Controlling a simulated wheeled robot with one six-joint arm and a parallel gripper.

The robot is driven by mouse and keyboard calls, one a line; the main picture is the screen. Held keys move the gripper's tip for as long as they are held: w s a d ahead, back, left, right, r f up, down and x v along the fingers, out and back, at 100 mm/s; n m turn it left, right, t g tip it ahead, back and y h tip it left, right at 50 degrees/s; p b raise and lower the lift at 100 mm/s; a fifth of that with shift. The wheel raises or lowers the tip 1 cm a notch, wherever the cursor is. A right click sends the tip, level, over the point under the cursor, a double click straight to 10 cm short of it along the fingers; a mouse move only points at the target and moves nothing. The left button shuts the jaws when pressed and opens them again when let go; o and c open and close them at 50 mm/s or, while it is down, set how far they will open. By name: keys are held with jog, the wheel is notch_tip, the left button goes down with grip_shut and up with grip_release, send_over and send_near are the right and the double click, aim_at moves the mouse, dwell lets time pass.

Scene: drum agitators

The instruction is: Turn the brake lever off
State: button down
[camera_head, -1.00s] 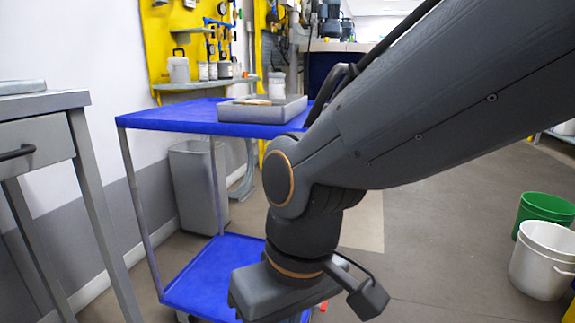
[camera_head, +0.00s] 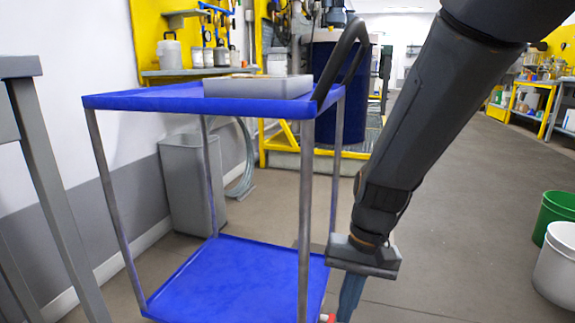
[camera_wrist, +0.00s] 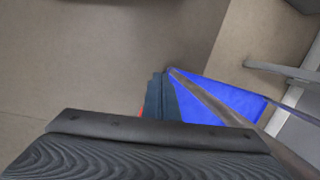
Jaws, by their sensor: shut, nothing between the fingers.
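A blue two-shelf cart (camera_head: 200,103) with grey posts stands in front of me. A small red and light-coloured part (camera_head: 327,318) shows at the bottom frame edge, by the cart's right front corner. It may be the brake lever on a caster, but most of it is cut off. My gripper (camera_head: 350,297) points down just right of the cart's right front post, shut and empty, close to the red part. In the wrist view, the fingers (camera_wrist: 160,95) are beside the blue lower shelf (camera_wrist: 222,97), and a sliver of red (camera_wrist: 141,111) peeks out beside them.
A grey tray (camera_head: 258,88) lies on the cart's top shelf, and a black handle (camera_head: 343,60) rises at its right end. A grey bin (camera_head: 190,185) stands behind the cart. Green (camera_head: 556,213) and white (camera_head: 558,265) buckets stand at right. Floor between cart and buckets is clear.

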jog(key=w+f+m+g+y, duration=0.3)
jog(key=w+f+m+y, duration=0.15)
jog(key=f, duration=0.35)
jog(key=m+t+y+b, duration=0.3)
jog(key=m+t+y, duration=0.75)
jog(key=m, duration=0.45)
send_near(331, 321)
notch_tip(331, 321, up, 4)
jog(key=s+x, duration=0.1)
jog(key=x, duration=0.5)
jog(key=shift+a+f+p, duration=0.3)
jog(key=shift+a+p, duration=0.05)
jog(key=shift+a, duration=0.15)
jog(key=shift+w+f+g+b, duration=0.25)
jog(key=shift+w+f+b, duration=0.2)
jog(key=shift+f, duration=0.1)
jog(key=shift+w+d+r, duration=0.15)
jog(key=shift+w+d, duration=0.15)
jog(key=shift+w, duration=0.35)
jog(key=shift+w+d+b, duration=0.1)
jog(key=shift+w+b, duration=0.2)
jog(key=shift+w, duration=0.05)
jog(key=shift+w+d, duration=0.15)
jog(key=shift+w, duration=0.3)
